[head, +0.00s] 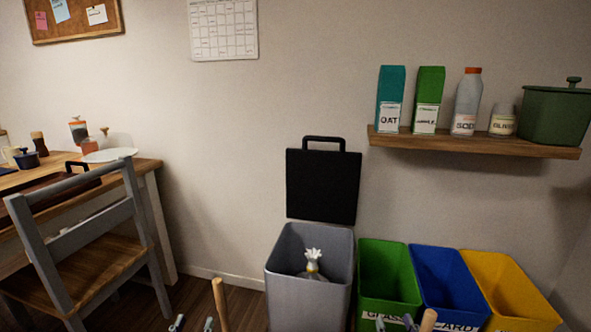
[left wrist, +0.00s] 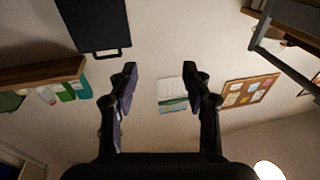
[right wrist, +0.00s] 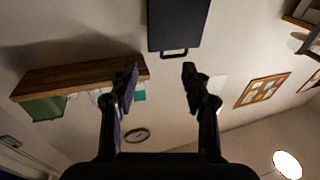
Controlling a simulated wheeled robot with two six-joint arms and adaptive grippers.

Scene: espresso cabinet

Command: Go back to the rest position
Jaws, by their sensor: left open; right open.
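My right gripper (head: 395,322) shows at the same edge, in front of the coloured bins. In the left wrist view my left gripper (left wrist: 158,75) is open with nothing between its fingers. In the right wrist view my right gripper (right wrist: 160,75) is also open and empty. Both wrist views see the room upside down, with the wall behind the fingers.
A grey bin (head: 285,262) has its black lid (head: 322,188) raised and a white-topped object (head: 313,262) inside. Green (head: 385,255), blue (head: 437,262) and yellow (head: 497,268) bins stand beside it. A shelf (head: 470,145) is above. A chair (head: 95,255) stands left. Two wooden rod ends (head: 220,303) show below.

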